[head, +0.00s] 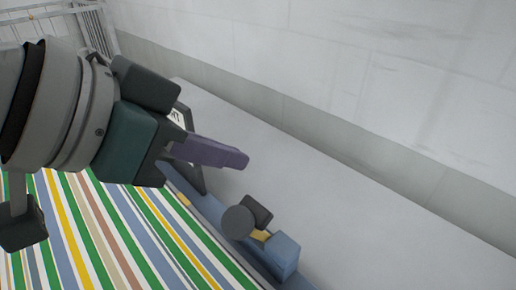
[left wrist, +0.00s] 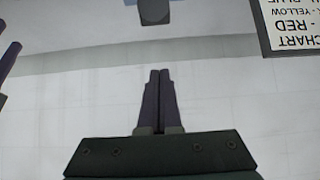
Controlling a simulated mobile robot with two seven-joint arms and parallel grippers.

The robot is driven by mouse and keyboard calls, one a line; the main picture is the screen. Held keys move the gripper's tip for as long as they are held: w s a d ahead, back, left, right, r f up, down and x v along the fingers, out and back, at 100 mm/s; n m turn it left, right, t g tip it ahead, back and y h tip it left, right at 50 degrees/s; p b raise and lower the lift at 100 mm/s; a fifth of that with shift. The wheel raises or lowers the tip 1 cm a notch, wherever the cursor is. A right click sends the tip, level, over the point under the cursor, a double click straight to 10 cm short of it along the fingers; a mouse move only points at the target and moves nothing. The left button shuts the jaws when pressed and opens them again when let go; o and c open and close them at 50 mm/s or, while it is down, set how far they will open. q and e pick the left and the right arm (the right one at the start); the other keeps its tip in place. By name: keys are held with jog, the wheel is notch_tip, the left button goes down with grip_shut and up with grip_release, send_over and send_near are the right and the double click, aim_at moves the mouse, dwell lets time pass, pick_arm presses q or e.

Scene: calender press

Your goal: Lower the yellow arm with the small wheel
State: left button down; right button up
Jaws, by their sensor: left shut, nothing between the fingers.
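A small yellow piece (head: 261,235) shows at the lower middle of the head view, beside a dark grey round wheel (head: 237,222) and a black block (head: 257,209). My left gripper (head: 246,160) has purple fingers, shut and empty, above and apart from the wheel. Its closed fingers also show in the left wrist view (left wrist: 160,73). Most of the yellow arm is hidden or too small to make out. My right gripper is not in view.
A blue block (head: 284,256) stands beside the yellow piece on a blue bar. Striped fabric (head: 100,235) fills the lower left. A black-framed colour chart (left wrist: 295,28) is at the upper right of the left wrist view. A pale wall (head: 400,70) rises behind clear grey floor.

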aim_at(255, 202)
pick_arm(q)
jog(key=shift+w+d+f, duration=0.1)
jog(key=shift+f, duration=0.05)
jog(key=w+d+f, duration=0.1)
jog(key=f, duration=0.1)
jog(key=w+d+f, duration=0.1)
jog(key=f, duration=0.2)
jog(key=w+d+f+p, duration=0.1)
jog(key=f, duration=0.2)
jog(key=shift+w+d, duration=0.15)
jog(key=shift+s+a+f, duration=0.2)
jog(key=shift+f, duration=0.1)
dwell(0.5)
